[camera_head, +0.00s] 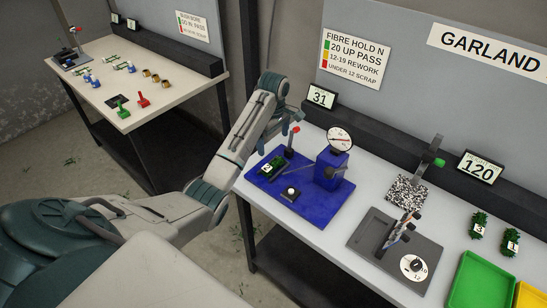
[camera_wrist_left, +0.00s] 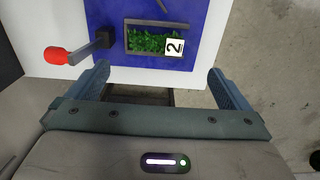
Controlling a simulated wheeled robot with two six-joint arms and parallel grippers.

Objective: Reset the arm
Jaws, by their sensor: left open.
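My left arm reaches in from the left in the head view, and its gripper is hard to make out there. In the left wrist view my left gripper (camera_wrist_left: 158,69) is open, with nothing between its fingers. Its fingertips show just short of a dark holder on a blue base. In the holder is a green garland piece (camera_wrist_left: 150,42) tagged 2. In the head view this piece (camera_head: 268,170) lies on the blue test stand (camera_head: 307,205), beside a red-knobbed lever (camera_head: 294,131). My right gripper is not in view.
A round gauge (camera_head: 340,138) stands on the blue stand; a display (camera_head: 321,97) reads 31, another (camera_head: 480,167) reads 120. A grey twisting fixture (camera_head: 365,240), two green pieces (camera_head: 479,222) and a green tray (camera_head: 462,299) are to the right. A second table (camera_head: 110,50) stands at the back left.

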